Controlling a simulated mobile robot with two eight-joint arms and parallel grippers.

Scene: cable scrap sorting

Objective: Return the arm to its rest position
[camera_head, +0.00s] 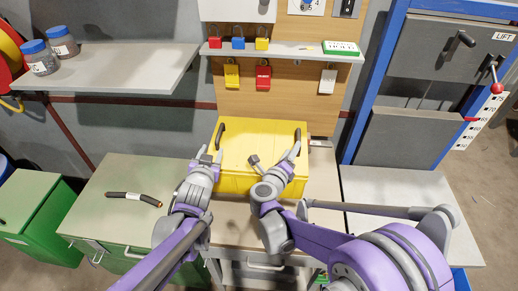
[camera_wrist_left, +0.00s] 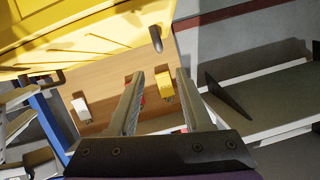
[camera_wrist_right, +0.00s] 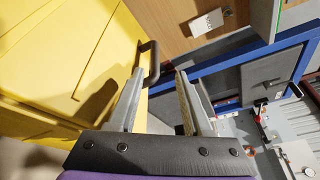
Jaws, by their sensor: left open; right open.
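My left gripper (camera_head: 210,154) is open and empty near the left side of a yellow box (camera_head: 255,137). Its two spread fingers (camera_wrist_left: 160,75) show in the left wrist view with nothing between them. My right gripper (camera_head: 275,157) is open over the right front part of the yellow box. In the right wrist view its fingers (camera_wrist_right: 160,73) are apart, and a dark handle (camera_wrist_right: 151,62) of the box appears just beyond the left fingertip. I cannot tell whether either gripper touches the box. A dark cable piece (camera_head: 135,196) with a pale band lies on the left worktop.
The yellow box stands on the middle bench, below a shelf (camera_head: 285,49) with padlocks. A grey shelf (camera_head: 110,75) with two jars is at upper left. A green bin (camera_head: 35,212) is far left. A blue-framed lift (camera_head: 405,135) stands right. The left worktop (camera_head: 105,180) is mostly clear.

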